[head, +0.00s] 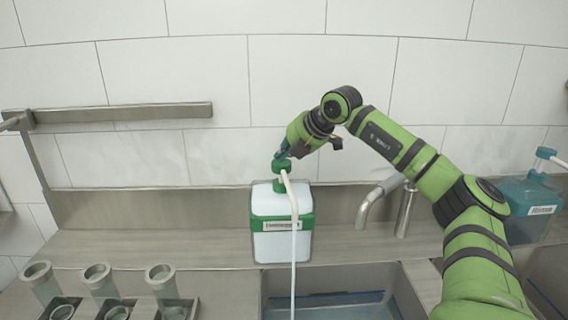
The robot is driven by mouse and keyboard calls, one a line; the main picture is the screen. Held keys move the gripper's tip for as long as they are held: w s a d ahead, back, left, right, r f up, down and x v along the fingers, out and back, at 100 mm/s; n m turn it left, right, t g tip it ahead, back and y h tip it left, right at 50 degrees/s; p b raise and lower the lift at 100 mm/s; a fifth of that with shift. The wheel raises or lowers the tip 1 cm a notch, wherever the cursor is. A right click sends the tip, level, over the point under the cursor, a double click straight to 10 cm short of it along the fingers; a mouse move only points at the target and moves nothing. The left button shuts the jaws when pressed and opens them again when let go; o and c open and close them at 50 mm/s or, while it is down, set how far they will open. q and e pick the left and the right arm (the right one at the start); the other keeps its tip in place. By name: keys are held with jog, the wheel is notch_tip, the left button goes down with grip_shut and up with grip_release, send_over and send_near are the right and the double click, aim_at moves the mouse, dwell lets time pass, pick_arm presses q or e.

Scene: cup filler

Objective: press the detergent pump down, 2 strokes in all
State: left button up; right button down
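The detergent bottle (270,240) is a white container with a green band and label, standing upright on the metal counter behind the sink. Its green pump head (281,166) is on top, with a white spout (290,192) bending down in front. A thin white line runs from the spout down past the sink edge; I cannot tell whether it is liquid or a tube. My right gripper (283,151) is directly over the pump head, at or very near its top. Its fingers are too small and partly hidden to judge their opening. My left gripper is out of view.
A sink (340,300) lies in front of the bottle, with a metal faucet (372,204) to its right. Several metal cups (97,280) stand in holders at the lower left. A teal bottle (525,205) stands at the far right. A metal rail (120,112) runs along the wall at left.

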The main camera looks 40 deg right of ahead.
jog(key=shift+d+r+p, duration=0.1)
jog(key=shift+r+p, duration=0.25)
jog(key=shift+r, duration=0.05)
notch_tip(320, 180, up, 6)
jog(key=p, duration=0.5)
jog(key=shift+r, duration=0.1)
dwell(1.9)
